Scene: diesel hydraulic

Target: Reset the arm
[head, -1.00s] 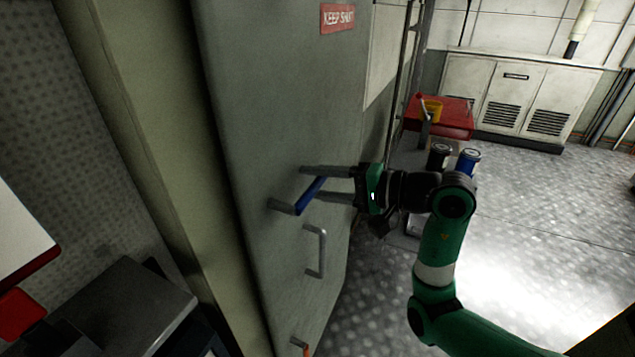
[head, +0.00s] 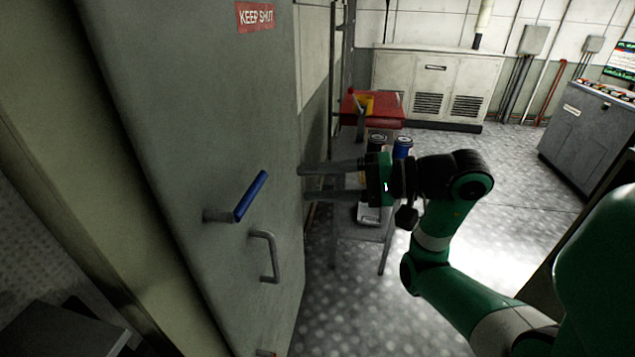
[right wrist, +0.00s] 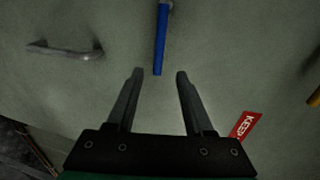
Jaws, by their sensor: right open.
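My right gripper (head: 304,181) is open and empty, held out toward the grey door (head: 205,110) from the right. Its two fingers are spread, one above the other in the head view. The blue-gripped lever handle (head: 250,196) on the door stands to the left of the fingertips, clear of them. In the right wrist view the blue handle (right wrist: 161,45) is ahead of the open fingers (right wrist: 157,75), with nothing between them. My right arm is bent, reaching in from the lower right. My left gripper is not in view.
A grey pull handle (head: 268,256) sits below the lever. A red "KEEP SHUT" sign (head: 255,17) is higher on the door. Behind the gripper stands a trolley with a red toolbox (head: 385,112) and a blue can (head: 402,147). A grey console (head: 590,135) is at right. Open floor lies between.

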